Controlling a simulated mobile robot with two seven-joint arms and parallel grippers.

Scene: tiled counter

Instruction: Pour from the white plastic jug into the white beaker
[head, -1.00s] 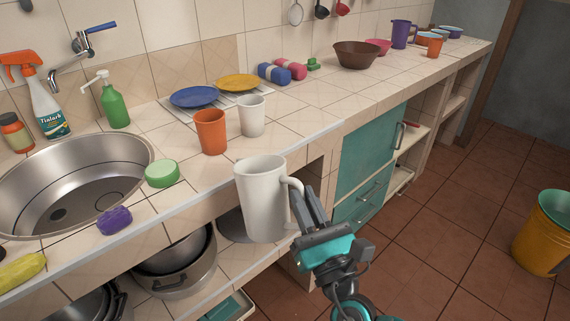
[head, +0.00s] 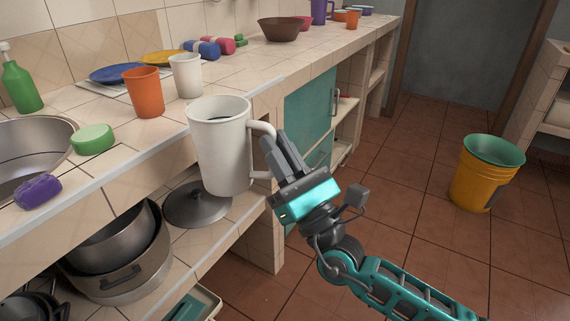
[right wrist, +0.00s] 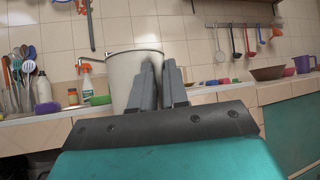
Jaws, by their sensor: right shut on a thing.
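The white plastic jug (head: 218,150) is held upright in front of the counter edge, with dark contents or a dark inside showing at its top. My right gripper (head: 268,152) is shut on the jug's handle, on the right side of the jug. In the right wrist view the jug (right wrist: 124,75) stands behind the two fingers (right wrist: 160,85), which hide part of it. The white beaker (head: 186,76) stands upright on the counter, beyond the jug and apart from it. My left gripper is not in view.
An orange cup (head: 143,92) stands just left of the beaker. Blue (head: 118,73) and yellow (head: 163,58) plates lie behind. A green sponge (head: 93,139) and purple sponge (head: 37,191) sit by the sink (head: 30,150). A yellow bucket (head: 470,185) stands on the floor.

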